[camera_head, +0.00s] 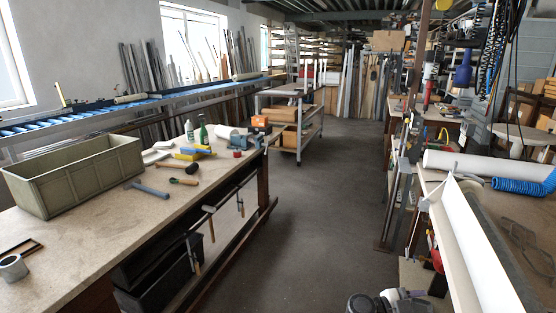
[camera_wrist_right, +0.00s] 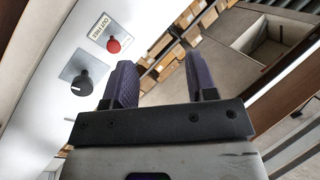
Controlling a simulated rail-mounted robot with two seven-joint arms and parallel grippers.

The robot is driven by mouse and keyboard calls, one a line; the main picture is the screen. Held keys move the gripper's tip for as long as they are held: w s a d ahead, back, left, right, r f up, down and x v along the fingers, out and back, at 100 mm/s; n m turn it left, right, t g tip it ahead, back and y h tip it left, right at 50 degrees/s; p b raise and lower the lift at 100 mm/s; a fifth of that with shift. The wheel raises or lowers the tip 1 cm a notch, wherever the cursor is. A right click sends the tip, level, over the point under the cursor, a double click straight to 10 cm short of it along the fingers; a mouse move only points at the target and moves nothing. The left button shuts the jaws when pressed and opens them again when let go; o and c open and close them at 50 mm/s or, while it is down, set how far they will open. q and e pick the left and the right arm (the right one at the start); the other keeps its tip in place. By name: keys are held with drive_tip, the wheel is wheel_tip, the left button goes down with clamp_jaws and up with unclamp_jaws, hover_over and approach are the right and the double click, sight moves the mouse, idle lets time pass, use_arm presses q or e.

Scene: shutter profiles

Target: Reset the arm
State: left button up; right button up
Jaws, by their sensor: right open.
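My right gripper (camera_wrist_right: 160,78) shows in the right wrist view, with its two dark ridged fingers spread apart and nothing held between them. A white panel (camera_wrist_right: 50,110) lies to the left of the fingers, with a black rotary knob (camera_wrist_right: 82,83) and a red button (camera_wrist_right: 114,45) on it. The left finger is close to the panel in the picture; I cannot tell whether it touches. My left gripper is not in the head view. Neither gripper shows in the head view.
A long workbench (camera_head: 85,245) on the left holds a green crate (camera_head: 85,180), a hammer (camera_head: 150,190), bottles and other tools. A bench on the right carries a white roll (camera_head: 470,163) and a long white profile (camera_head: 475,245). The grey floor aisle (camera_head: 305,220) between them is clear.

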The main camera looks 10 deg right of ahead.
drive_tip(key=w+a+r+n+t+y, duration=0.45)
drive_tip(key=w+r+n+t, duration=0.6)
drive_tip(key=t, duration=0.75)
drive_tip(key=a+r+n+t+y+p, duration=0.1)
drive_tip(key=a+r+n+y, duration=0.45)
drive_tip(key=y, duration=0.35)
drive_tip(key=a+r+n+t+y, duration=0.2)
drive_tip(key=a+r+n+y, duration=0.25)
drive_tip(key=a+y, duration=0.3)
drive_tip(key=s+a+n+g+p, duration=0.1)
drive_tip(key=s+g+p, duration=0.4)
drive_tip(key=s+p, duration=0.7)
drive_tip(key=s+a+r+n+g+h+p, duration=0.1)
drive_tip(key=s+n+g+p, duration=0.2)
drive_tip(key=s+p, duration=0.9)
drive_tip(key=s+a+r+n+g+h+p, duration=0.1)
drive_tip(key=s+n+g+p, duration=0.1)
drive_tip(key=s+g+p, duration=0.5)
drive_tip(key=s+p, duration=0.6)
drive_tip(key=s, duration=1.1)
drive_tip(key=shift+s+a+g, duration=0.15)
drive_tip(key=shift+s+g, duration=0.2)
drive_tip(key=shift+g, duration=0.05)
